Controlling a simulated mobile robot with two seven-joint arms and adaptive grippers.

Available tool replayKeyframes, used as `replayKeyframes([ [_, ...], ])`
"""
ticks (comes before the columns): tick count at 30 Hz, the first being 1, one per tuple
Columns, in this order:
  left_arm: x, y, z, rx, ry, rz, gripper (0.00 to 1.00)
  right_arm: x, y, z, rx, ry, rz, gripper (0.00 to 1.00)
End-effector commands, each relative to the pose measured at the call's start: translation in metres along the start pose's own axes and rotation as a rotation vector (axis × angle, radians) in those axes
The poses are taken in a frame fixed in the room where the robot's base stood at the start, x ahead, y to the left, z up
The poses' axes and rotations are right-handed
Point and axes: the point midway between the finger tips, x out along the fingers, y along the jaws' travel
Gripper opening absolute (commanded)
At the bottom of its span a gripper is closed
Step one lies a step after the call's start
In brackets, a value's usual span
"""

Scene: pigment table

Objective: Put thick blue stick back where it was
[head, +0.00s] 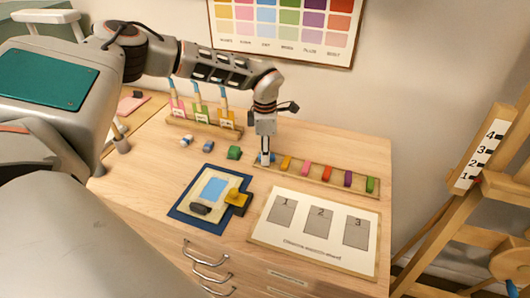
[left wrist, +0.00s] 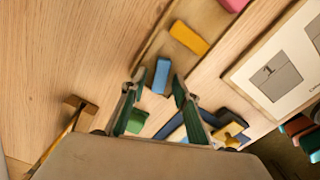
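The thick blue stick (head: 266,157) is at the left end of the wooden stick tray (head: 328,183), beside the orange stick (head: 286,163). In the left wrist view the blue stick (left wrist: 161,75) lies between the fingertips of my left gripper (left wrist: 157,82), with a visible gap at its left side. My left gripper (head: 266,155) points down over that end of the tray, fingers apart. In the head view the fingers partly hide the stick. My right gripper is not in view.
Pink, red, purple and green sticks fill the tray rightward. In front are a blue-bordered picture (head: 181,214) and a numbered board (head: 267,238).

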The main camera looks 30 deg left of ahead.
Motion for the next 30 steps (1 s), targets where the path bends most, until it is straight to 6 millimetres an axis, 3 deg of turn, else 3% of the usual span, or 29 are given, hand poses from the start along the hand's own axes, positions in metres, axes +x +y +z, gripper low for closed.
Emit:
replayKeyframes([
  [8, -0.008, 0.001, 0.001, 0.000, -0.002, 0.002, 0.30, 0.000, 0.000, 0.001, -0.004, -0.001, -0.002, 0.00],
  [22, -0.095, 0.001, 0.001, 0.000, -0.003, 0.004, 0.30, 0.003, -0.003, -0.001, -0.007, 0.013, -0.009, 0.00],
  [30, -0.121, 0.000, 0.000, 0.000, 0.000, 0.001, 0.30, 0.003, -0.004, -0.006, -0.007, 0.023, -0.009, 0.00],
])
